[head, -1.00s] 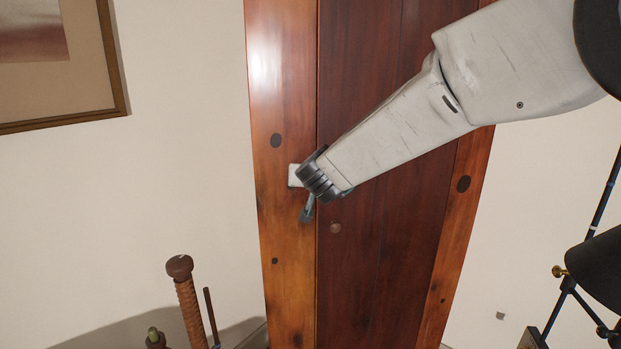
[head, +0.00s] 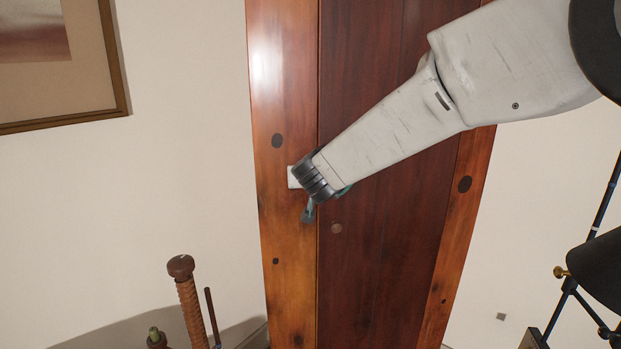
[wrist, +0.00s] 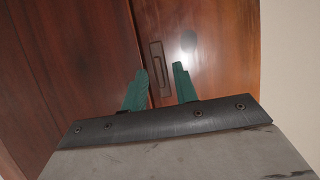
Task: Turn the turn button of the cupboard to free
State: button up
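The cupboard (head: 375,255) has a dark reddish door beside a lighter orange-brown frame post. In the wrist view, the turn button (wrist: 158,65) is a small brown, elongated piece lying roughly along the seam, on the post side. My gripper (wrist: 161,67) is open, with one green finger on each side of the button's near end. I cannot tell whether either finger touches it. In the head view my gripper (head: 325,202) is at the door's left edge, and the wrist hides the button.
A small round knob (head: 336,229) sits on the door just below my gripper. Turned wooden posts (head: 188,300) stand at the lower left. A framed picture (head: 60,65) hangs on the left wall. A dark stand (head: 590,270) is at the right.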

jog(key=v, duration=0.7)
jog(key=shift+s, duration=0.4)
jog(key=shift+r, duration=0.1)
jog(key=s+a+f+n+g+y, duration=0.1)
jog(key=s+a+f+g+y, duration=0.3)
jog(key=s+a, duration=0.1)
jog(key=s+d+f+n+g+y, duration=0.1)
jog(key=s+d+f+g, duration=0.15)
jog(key=s, duration=0.55)
jog(key=s+d+m+g+h, duration=0.1)
jog(key=s+d+g+h, duration=0.1)
jog(key=s+d, duration=1)
jog(key=s+d+m+g+h, duration=0.2)
jog(key=s+d, duration=1)
jog(key=d, duration=0.6)
jog(key=g+h, duration=0.1)
jog(key=h, duration=0.1)
jog(key=shift+s+f+m+g+h, duration=0.25)
jog(key=shift+s+m+g+h, duration=0.05)
jog(key=shift+g, duration=0.05)
